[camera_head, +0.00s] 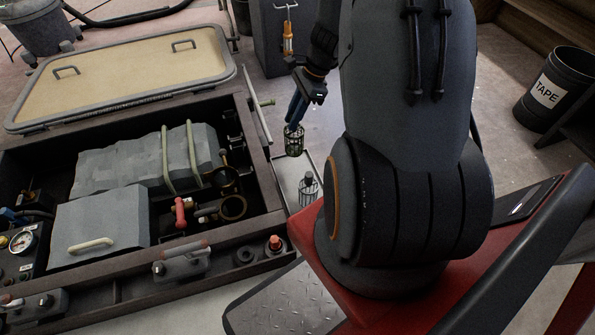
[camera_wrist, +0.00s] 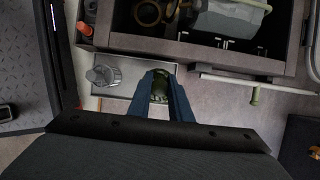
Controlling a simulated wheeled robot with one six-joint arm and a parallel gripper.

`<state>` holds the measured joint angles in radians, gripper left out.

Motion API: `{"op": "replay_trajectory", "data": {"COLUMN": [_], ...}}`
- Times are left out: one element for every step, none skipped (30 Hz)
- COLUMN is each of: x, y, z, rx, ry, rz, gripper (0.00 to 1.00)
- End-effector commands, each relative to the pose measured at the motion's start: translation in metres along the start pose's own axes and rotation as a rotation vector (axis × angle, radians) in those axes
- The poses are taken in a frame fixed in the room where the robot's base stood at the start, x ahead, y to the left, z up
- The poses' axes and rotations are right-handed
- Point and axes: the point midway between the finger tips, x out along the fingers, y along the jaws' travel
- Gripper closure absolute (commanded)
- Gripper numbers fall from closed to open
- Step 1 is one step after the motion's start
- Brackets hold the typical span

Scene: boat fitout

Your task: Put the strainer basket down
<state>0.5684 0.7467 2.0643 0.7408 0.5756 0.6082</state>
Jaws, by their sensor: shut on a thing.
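My gripper (camera_head: 295,122) has blue fingers and points down. It is shut on the strainer basket (camera_head: 294,143), a small dark green mesh cylinder that hangs roughly upright below the fingertips. In the wrist view the basket (camera_wrist: 160,96) shows between the two fingers, which hide its sides. It appears above or near the right part of a shallow grey tray (camera_wrist: 131,112); the gap beneath it is hard to tell. The tray (camera_head: 287,168) also shows beside the open hatch. A clear, grey-looking bowl (camera_wrist: 101,76) stands in the tray's left part, apart from the basket; it also shows in the head view (camera_head: 308,188).
The open hatch box (camera_head: 262,160) with engine parts, hoses and a red-handled valve (camera_head: 180,212) lies left of the tray. A light rod with a green handle (camera_wrist: 255,95) sticks out near the box. A black tape bin (camera_head: 553,90) stands far right. Floor right of the tray looks clear.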

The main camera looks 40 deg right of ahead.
Motion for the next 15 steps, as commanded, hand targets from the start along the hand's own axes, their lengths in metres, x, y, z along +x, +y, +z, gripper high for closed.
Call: {"op": "replay_trajectory", "data": {"x": [0.008, 0.012, 0.018, 0.023, 0.029, 0.036, 0.041, 0.045, 0.05, 0.053, 0.055, 0.057, 0.059, 0.062, 0.066], "y": [0.0, 0.0, 0.0, 0.0, 0.0, 0.0, 0.0, 0.0, 0.0, 0.0, 0.0, 0.0, 0.0, 0.0, 0.0], "z": [-0.003, -0.005, -0.007, -0.009, -0.012, -0.015, -0.017, -0.018, -0.02, -0.021, -0.022, -0.023, -0.024, -0.025, -0.027], "rx": [0.002, 0.002, 0.001, 0.001, 0.002, 0.002, 0.0, 0.0, 0.001, 0.0, 0.0, -0.001, -0.001, -0.001, -0.001], "ry": [-0.001, 0.0, 0.0, 0.0, 0.0, -0.001, -0.001, 0.0, 0.0, 0.0, 0.0, 0.0, 0.0, 0.0, 0.0], "rz": [0.002, 0.002, 0.002, 0.002, 0.002, 0.003, 0.003, 0.003, 0.002, 0.002, 0.002, 0.001, 0.002, 0.002, 0.002], "gripper": [1.0, 1.0, 1.0, 1.0, 1.0, 1.0, 1.0, 1.0, 1.0, 1.0, 1.0, 1.0, 1.0, 1.0, 1.0]}}
